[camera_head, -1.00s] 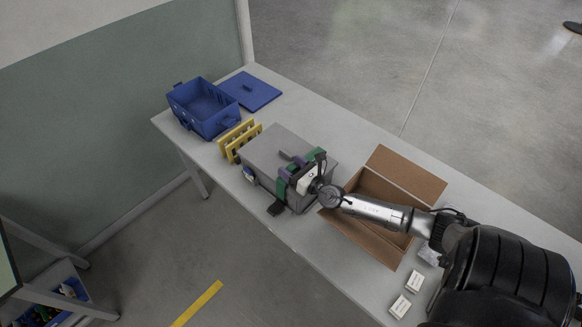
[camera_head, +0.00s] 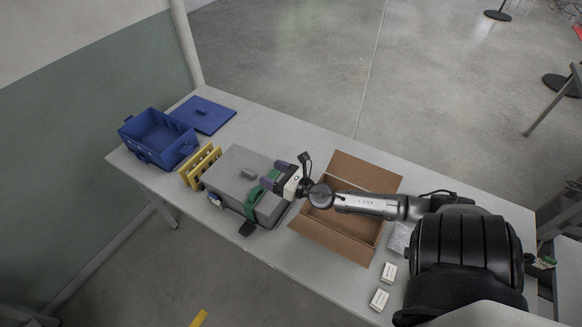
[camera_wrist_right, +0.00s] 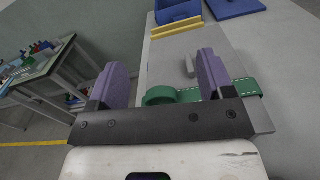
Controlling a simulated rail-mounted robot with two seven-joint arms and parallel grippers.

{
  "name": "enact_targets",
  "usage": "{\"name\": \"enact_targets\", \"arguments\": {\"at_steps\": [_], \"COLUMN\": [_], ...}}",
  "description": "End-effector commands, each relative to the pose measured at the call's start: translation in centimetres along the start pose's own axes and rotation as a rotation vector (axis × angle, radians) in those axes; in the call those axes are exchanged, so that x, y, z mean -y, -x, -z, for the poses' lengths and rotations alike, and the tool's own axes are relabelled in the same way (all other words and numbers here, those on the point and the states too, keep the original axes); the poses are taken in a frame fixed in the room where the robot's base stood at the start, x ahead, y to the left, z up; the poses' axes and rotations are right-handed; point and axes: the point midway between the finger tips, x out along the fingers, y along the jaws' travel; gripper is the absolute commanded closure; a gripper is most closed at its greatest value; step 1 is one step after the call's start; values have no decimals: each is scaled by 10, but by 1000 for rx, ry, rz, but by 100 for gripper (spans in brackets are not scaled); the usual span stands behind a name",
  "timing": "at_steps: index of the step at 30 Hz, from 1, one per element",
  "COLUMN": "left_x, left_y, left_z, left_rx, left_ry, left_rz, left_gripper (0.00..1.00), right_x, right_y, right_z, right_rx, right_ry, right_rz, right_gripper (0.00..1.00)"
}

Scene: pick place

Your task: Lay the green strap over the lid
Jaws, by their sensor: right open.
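The grey box with its grey lid (camera_head: 235,165) stands on the table, a small handle on top. The green strap (camera_head: 254,200) lies across the lid's near-right end; its dark end piece (camera_head: 247,228) hangs at the front side. In the wrist view the strap (camera_wrist_right: 190,95) crosses the lid (camera_wrist_right: 205,60) with a raised curl at its left end and reaches the right edge. My right gripper (camera_head: 274,177) is open just above the strap, at the lid's right end. Its purple fingers (camera_wrist_right: 163,82) are wide apart with nothing gripped. My left gripper is out of view.
Yellow racks (camera_head: 200,167) stand close left of the grey box. A blue bin (camera_head: 158,138) and its blue lid (camera_head: 204,115) are at the far left. An open cardboard box (camera_head: 335,235) is close on the right, beneath my right arm. Small white boxes (camera_head: 380,299) lie near the front edge.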

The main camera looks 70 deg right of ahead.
Motion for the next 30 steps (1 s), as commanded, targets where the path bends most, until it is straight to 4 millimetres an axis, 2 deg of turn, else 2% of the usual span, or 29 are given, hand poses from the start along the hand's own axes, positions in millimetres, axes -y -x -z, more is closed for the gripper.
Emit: {"name": "enact_targets", "arguments": {"at_steps": [3,12,30], "left_x": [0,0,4], "left_y": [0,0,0], "left_z": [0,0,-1], "left_rx": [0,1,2], "left_ry": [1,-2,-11], "left_rz": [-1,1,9], "left_gripper": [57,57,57], "right_x": [5,14,16], "right_y": [17,43,50], "right_z": [-10,-29,-35], "right_rx": [-2,-1,1], "right_ry": [1,-1,0], "right_rz": [0,0,0], "right_gripper": [26,26,26]}}
